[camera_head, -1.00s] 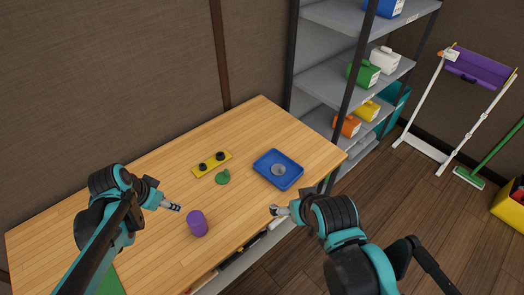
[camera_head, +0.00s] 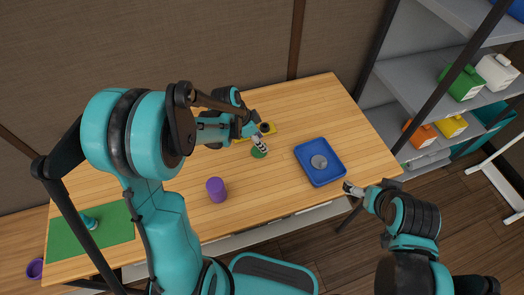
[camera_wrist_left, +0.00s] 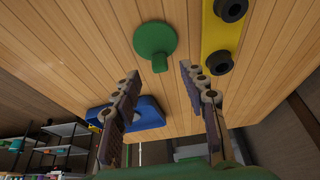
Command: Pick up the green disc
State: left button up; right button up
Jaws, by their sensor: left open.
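The green disc (camera_head: 259,153) lies on the wooden table, partly covered by my left gripper (camera_head: 260,143) in the head view. In the left wrist view the green disc (camera_wrist_left: 153,37) is round and flat with a short green knob on it. It shows just beyond the tips of my left gripper (camera_wrist_left: 158,72). The fingers are spread apart with nothing between them, and the knob lies in line with the gap. My right gripper (camera_head: 353,188) is off the table's front right edge, too small to tell whether it is open.
A yellow bar (camera_wrist_left: 222,32) with black knobs lies close beside the disc. A blue tray (camera_head: 327,178) holding a grey round piece (camera_head: 319,161) is to the right. A purple cylinder (camera_head: 216,189) stands nearer the front. A green mat (camera_head: 65,237) lies at left. Shelves stand at right.

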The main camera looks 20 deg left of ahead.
aim_at(259, 149)
pick_arm(q)
jog(key=x, duration=0.2)
jog(key=shift+f, duration=0.25)
jog(key=c, duration=0.8)
jog(key=shift+r, duration=0.1)
jog(key=shift+c, duration=0.2)
